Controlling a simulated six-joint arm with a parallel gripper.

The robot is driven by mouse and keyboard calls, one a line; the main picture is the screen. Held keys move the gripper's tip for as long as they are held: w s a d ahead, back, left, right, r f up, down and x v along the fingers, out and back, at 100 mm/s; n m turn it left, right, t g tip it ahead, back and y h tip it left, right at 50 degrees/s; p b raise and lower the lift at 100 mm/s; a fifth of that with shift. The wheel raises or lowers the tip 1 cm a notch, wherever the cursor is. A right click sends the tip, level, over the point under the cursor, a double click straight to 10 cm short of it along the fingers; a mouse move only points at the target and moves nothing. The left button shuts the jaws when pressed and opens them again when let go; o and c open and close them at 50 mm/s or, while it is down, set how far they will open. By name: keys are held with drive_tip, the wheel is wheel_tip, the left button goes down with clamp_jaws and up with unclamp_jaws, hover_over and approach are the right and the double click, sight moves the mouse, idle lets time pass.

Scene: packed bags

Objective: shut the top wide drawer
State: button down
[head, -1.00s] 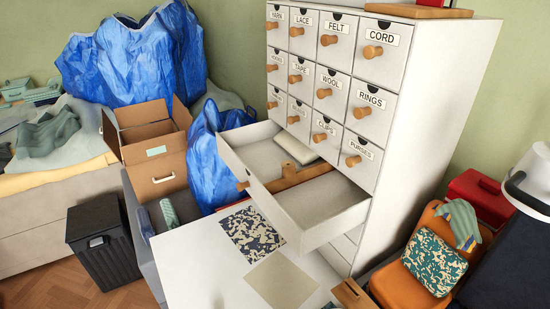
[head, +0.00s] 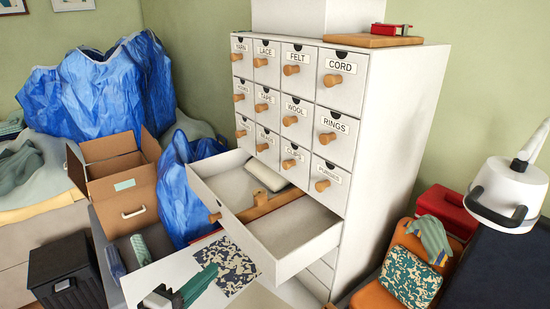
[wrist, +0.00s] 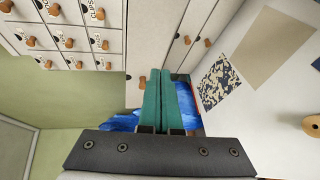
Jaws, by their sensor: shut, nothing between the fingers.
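The top wide drawer (head: 296,244) stands pulled far out of the white cabinet (head: 378,150), just below the rows of small labelled drawers. Its round wooden knob (head: 215,217) is on the front panel. Inside lie a wooden strip and a small tan piece. My gripper (head: 203,277) is low at the bottom edge of the head view, in front of the drawer and apart from it. Its green fingers are together and empty. They also show in the wrist view (wrist: 156,85), pressed side by side, with white drawer fronts and knobs beyond them.
A patterned sheet (head: 226,266) lies on the white surface below the drawer. A blue bag (head: 180,190) stands close to the drawer's left side. A cardboard box (head: 128,210) and a black bin (head: 66,280) are farther left. An orange case (head: 375,295) is at right.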

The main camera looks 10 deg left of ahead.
drive_tip(key=s+a+n+t+y, duration=0.1)
drive_tip(key=a+n+t+y, duration=0.2)
drive_tip(key=a+y, duration=0.35)
drive_tip(key=w+d+h, duration=0.1)
drive_tip(key=w+h, duration=0.1)
drive_tip(key=w, duration=1)
drive_tip(key=shift+w, duration=0.3)
drive_tip(key=shift+w+d+f, duration=0.1)
drive_tip(key=shift+d, duration=0.05)
